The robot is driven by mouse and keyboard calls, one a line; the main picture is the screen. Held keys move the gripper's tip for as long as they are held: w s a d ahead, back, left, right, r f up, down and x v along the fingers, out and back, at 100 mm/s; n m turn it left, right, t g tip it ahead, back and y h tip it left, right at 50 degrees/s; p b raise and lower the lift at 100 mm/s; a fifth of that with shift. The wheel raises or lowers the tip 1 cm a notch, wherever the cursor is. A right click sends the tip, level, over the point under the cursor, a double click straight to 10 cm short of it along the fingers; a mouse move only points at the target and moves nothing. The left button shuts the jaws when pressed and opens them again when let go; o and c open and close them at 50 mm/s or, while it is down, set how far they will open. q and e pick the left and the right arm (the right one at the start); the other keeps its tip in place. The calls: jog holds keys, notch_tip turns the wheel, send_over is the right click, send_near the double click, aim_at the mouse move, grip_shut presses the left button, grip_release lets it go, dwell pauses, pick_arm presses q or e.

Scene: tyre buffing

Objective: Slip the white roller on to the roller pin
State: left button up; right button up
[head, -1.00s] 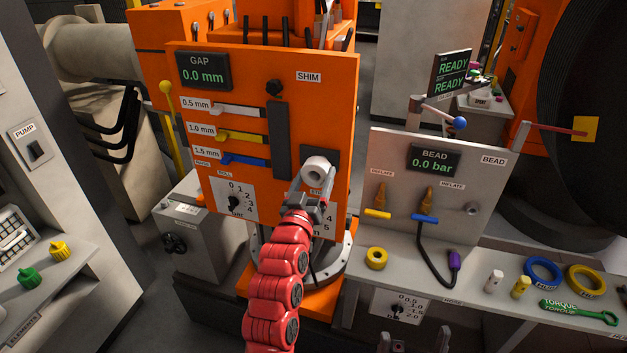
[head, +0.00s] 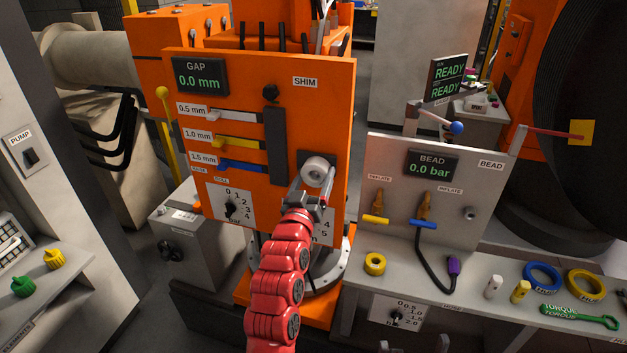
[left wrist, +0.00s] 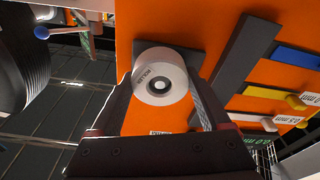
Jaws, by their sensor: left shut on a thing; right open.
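The orange panel (head: 257,83) carries shim levers at left and a pressure dial (head: 229,206) below. To the right, the bead panel (head: 385,155) stands over a grey shelf (head: 400,272) with a yellow ring (head: 375,264), small cylinders and a green wrench (head: 580,315).

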pick_arm(q)
jog(key=shift+w+d, duration=0.15)
jog(key=shift+w, duration=0.25)
jog(key=o, duration=1.6)
jog(key=shift+w, duration=0.1)
jog(key=shift+c, duration=0.2)
jog(key=shift+s, duration=0.2)
jog(key=shift+b+v, duration=0.65)
jog(key=shift+v, duration=1.75)
